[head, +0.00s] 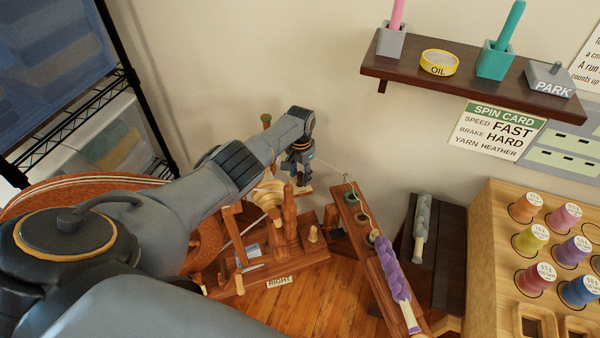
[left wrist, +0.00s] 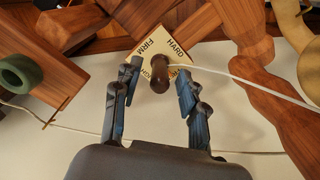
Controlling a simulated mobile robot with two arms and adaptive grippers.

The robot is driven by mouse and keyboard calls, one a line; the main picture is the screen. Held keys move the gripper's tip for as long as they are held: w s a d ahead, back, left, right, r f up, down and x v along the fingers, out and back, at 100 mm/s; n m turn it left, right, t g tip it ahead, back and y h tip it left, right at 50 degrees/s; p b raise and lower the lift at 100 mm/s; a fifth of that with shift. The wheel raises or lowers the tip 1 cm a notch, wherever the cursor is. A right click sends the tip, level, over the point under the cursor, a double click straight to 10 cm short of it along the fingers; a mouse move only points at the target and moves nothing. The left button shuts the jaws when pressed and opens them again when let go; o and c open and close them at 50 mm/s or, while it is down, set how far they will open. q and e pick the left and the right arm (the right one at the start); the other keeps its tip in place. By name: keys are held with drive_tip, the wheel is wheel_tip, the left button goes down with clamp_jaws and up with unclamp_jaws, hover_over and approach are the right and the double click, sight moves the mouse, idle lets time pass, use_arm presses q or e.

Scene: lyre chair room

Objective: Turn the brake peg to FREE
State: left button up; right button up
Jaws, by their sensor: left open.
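The brake peg (left wrist: 159,80) is a dark brown rounded knob in the left wrist view. It stands over a cream dial plate (left wrist: 150,28) that reads HARD and FIRM; a further word beside the peg is partly hidden. I cannot tell which word the peg points to. My left gripper (left wrist: 159,72) is open, with one finger on each side of the peg and a visible gap at both sides. In the head view my left gripper (head: 298,168) reaches down over the wooden spinning wheel (head: 285,235) and hides the peg. My right gripper is not in view.
A pale yarn (left wrist: 250,88) runs right from near the peg. Wooden posts (left wrist: 255,60) stand close on the right. A green ring (left wrist: 18,75) is at left. A spin card (head: 493,130) reads BRAKE HARD. A shelf (head: 455,75) and spool rack (head: 490,225) stand right.

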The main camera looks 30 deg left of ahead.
sight(300, 172)
use_arm(q)
drive_tip(key=shift+r, duration=0.1)
wheel_tip(300, 172, up, 12)
idle(0.5)
idle(0.5)
